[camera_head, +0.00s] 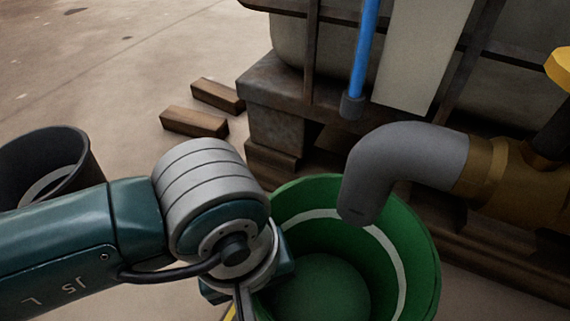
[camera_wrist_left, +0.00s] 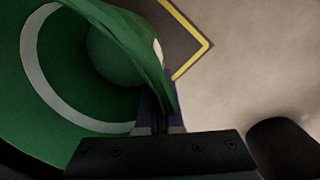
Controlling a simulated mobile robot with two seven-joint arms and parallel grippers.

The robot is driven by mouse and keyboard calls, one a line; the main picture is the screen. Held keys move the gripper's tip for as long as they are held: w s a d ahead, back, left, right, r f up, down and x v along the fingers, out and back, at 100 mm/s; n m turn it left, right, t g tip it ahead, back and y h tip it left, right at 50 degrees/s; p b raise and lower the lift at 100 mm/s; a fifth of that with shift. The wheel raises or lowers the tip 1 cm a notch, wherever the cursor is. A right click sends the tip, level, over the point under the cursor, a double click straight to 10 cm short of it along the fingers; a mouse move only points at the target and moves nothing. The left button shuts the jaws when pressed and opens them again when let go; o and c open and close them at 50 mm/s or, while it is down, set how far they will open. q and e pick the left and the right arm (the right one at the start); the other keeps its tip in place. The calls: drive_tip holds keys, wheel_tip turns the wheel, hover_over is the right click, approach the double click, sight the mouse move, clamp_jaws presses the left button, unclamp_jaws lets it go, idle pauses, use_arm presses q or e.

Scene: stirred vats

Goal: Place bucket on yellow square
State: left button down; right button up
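The green bucket (camera_head: 415,245) has a pale band inside and appears in the head view below the grey pipe's mouth. It also fills the left of the left wrist view (camera_wrist_left: 60,30). My left gripper (camera_wrist_left: 162,118) has its fingers on either side of the bucket's wall at the rim, shut on it. In the head view my left arm hides most of the fingers. The yellow square shows as a yellow outline corner (camera_wrist_left: 208,45) on the floor beside the bucket; the bucket hides the rest. My right gripper is not in view.
The grey elbow pipe (camera_head: 405,155) hangs over the bucket's opening. A tank on a wooden pallet (camera_head: 275,85) stands behind, with a blue pipe (camera_head: 364,50). Wooden blocks (camera_head: 195,122) lie on the floor. A dark bucket (camera_head: 80,150) stands at left. Open floor lies at upper left.

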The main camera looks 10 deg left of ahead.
use_arm(q)
drive_tip(key=shift+w+d+f, duration=0.15)
drive_tip(key=shift+w+f, duration=0.15)
drive_tip(key=shift+f, duration=0.35)
drive_tip(key=f+b, duration=0.3)
drive_tip(key=shift+w+d+f, duration=0.1)
drive_tip(key=shift+w+d, duration=0.05)
drive_tip(key=shift+w, duration=0.1)
drive_tip(key=shift+s, duration=0.25)
drive_tip(key=c, duration=1.5)
unclamp_jaws()
drive_tip(key=shift+w, duration=0.15)
drive_tip(key=o, duration=0.4)
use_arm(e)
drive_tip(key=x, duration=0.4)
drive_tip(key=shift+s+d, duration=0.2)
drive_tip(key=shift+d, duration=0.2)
